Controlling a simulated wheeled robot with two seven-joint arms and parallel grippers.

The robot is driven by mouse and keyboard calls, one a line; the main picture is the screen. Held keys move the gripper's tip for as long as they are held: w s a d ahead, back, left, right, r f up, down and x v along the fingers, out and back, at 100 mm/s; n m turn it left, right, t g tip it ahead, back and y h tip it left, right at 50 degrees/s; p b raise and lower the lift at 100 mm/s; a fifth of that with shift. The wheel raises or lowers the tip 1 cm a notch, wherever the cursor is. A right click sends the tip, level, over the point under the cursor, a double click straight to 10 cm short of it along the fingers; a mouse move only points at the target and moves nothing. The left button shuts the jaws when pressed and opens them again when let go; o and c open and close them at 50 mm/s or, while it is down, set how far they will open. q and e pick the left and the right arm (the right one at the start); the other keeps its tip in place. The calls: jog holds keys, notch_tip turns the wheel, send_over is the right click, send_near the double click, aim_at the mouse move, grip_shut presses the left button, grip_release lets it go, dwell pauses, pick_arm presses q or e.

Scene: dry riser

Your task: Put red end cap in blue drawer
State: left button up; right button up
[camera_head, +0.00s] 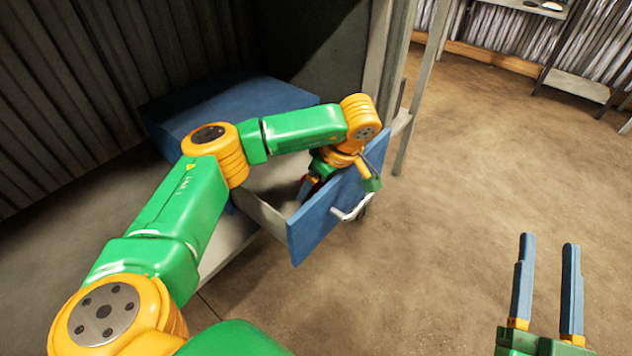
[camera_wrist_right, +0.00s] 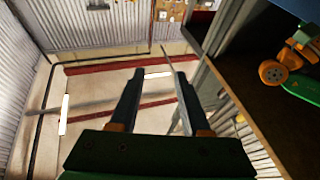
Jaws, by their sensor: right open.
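The blue drawer (camera_head: 338,200) is pulled out of a blue cabinet (camera_head: 250,97), and its pale inside shows behind the blue front. My left arm reaches over the drawer. My left gripper (camera_head: 309,190) points down inside it, behind the front panel, mostly hidden by its wrist and the panel. A small red patch shows by its fingers; I cannot tell whether this is the red end cap or whether it is held. My right gripper (camera_head: 548,240) is open and empty, to the right of the drawer and well apart from it. It also shows in the right wrist view (camera_wrist_right: 160,74).
A silver handle (camera_head: 351,211) sticks out from the drawer front. A grey post (camera_head: 413,85) stands behind the drawer on the right. Bare brown floor (camera_head: 480,150) lies open around my right gripper. A grey shelf stand (camera_head: 578,87) is at the far right.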

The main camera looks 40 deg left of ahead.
jog(key=shift+r, duration=0.1)
pick_arm(q)
jog(key=o, duration=1.4)
jog(key=shift+r, duration=0.1)
jog(key=shift+p+v, duration=0.65)
jog(key=shift+v, duration=0.6)
jog(key=p+v, duration=0.1)
jog(key=v, duration=0.2)
pick_arm(e)
notch_tip(320, 180, down, 15)
jog(key=s+d+g+h, duration=0.1)
jog(key=d+g+h, duration=0.15)
jog(key=g, duration=0.65)
pick_arm(q)
jog(key=shift+p+v, duration=0.7)
jog(key=shift+v, duration=0.5)
jog(key=p+v, duration=0.2)
jog(key=v, duration=0.2)
pick_arm(e)
jog(key=s+d+f+m+g+h, duration=0.1)
jog(key=s+d+f+g+h, duration=0.2)
jog(key=s+f+g, duration=0.6)
jog(key=s+f, duration=0.3)
jog(key=shift+s+d+f, duration=0.25)
jog(key=shift+s, duration=0.1)
